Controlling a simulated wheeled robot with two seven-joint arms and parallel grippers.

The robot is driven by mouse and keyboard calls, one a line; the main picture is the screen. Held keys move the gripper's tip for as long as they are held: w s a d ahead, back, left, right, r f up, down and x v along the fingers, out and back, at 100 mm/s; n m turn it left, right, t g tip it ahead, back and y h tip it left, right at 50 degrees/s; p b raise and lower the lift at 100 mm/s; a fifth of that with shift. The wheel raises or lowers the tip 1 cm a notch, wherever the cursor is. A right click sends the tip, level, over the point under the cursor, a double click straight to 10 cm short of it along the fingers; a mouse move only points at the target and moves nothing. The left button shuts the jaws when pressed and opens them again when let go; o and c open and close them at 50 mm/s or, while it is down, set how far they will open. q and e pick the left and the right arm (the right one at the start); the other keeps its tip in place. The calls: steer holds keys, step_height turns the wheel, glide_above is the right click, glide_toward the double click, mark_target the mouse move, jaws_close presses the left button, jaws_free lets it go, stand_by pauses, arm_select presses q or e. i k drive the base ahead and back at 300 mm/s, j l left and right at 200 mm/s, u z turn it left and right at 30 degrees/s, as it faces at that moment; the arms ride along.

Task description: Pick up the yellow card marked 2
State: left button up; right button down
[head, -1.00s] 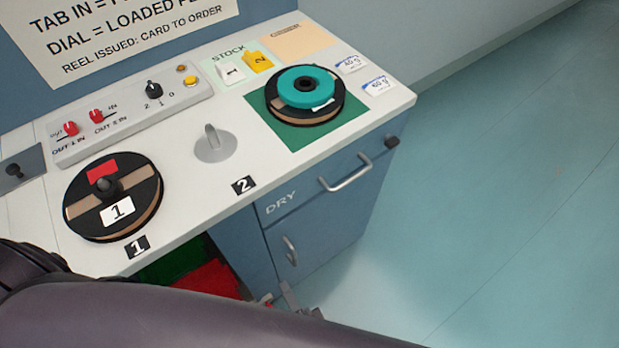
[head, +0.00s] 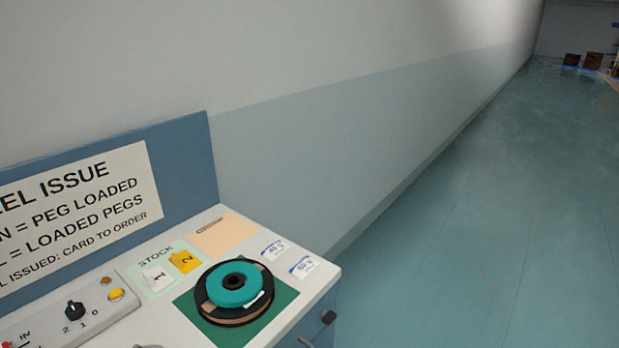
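The yellow card marked 2 (head: 185,262) sits on the pale green STOCK patch (head: 163,287) at the back of the counter, in the lower left of the head view. A white card marked 1 (head: 157,279) is just left of it. A black reel with a teal ring (head: 233,286) is on a green square (head: 277,299), in front and to the right of the yellow card. Neither of my grippers shows in the head view.
An orange-tan patch (head: 222,234) and two small white-and-blue packets (head: 301,267) lie right of the cards. A control panel with a dial (head: 75,310) is at left. A sign board (head: 75,215) stands behind. Open floor (head: 480,230) is at right.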

mark_target(184, 261)
steer(key=u, duration=0.6)
steer(key=l+u, duration=0.25)
steer(key=u, duration=0.15)
steer(key=k+l+u, duration=0.1)
steer(key=l+u, duration=0.15)
steer(key=u, duration=0.15)
steer(key=k+l+u, duration=0.1)
steer(key=u, duration=0.3)
steer(key=k+l+u, duration=0.15)
steer(key=l+u, duration=0.25)
steer(key=j, duration=0.1)
